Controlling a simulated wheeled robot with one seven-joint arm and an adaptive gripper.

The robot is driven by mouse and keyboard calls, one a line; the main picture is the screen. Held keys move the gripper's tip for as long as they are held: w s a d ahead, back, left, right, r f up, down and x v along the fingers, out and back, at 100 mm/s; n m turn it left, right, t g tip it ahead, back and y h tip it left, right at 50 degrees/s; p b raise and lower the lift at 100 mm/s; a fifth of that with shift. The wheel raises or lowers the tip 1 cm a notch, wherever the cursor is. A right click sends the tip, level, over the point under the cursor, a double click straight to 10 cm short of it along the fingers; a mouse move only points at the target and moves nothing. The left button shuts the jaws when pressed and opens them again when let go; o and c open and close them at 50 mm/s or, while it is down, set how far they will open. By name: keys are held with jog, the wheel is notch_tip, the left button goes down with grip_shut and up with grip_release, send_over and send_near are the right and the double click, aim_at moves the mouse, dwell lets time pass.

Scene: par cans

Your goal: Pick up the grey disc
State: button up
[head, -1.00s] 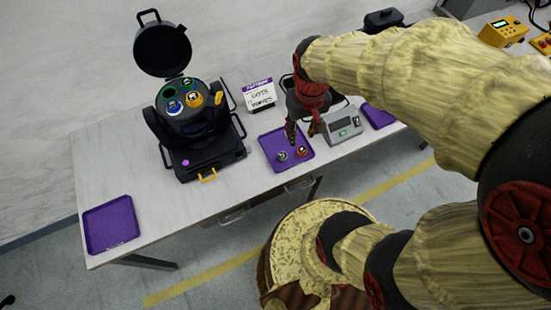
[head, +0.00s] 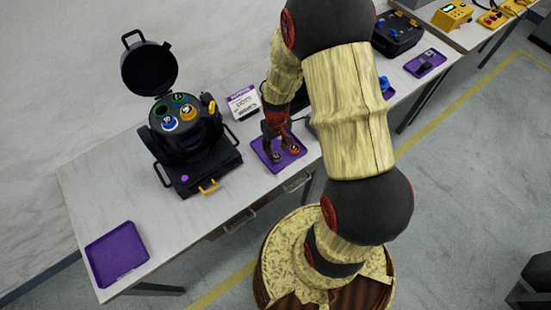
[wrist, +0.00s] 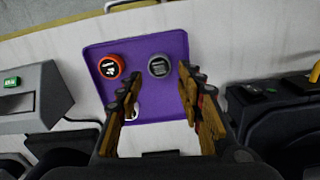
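The grey disc (wrist: 159,66) lies on a purple tray (wrist: 110,55) in the wrist view, with an orange-red disc (wrist: 110,66) to its left. In the head view the grey disc (head: 276,156) is on the same tray (head: 268,165), just below my gripper, and the orange disc (head: 294,149) is to its right. My gripper (wrist: 158,84) is open in the wrist view, its two fingers apart with nothing between them. The grey disc lies beyond the fingertips, in line with the gap and closer to the right finger. In the head view my gripper (head: 271,140) hangs over the tray.
A black can-shaped device (head: 185,138) with an open lid and coloured discs on top stands left of the tray. An empty purple tray (head: 117,254) lies at the table's left end. A purple-topped sign (head: 243,102) stands behind the tray. A grey box (wrist: 28,98) is beside it.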

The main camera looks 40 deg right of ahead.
aim_at(277, 156)
notch_tip(277, 156, down, 4)
jog(key=shift+s+f+b, duration=0.15)
jog(key=shift+b, duration=0.35)
jog(key=shift+f, duration=0.45)
jog(key=c, duration=0.7)
jog(key=shift+r, duration=0.15)
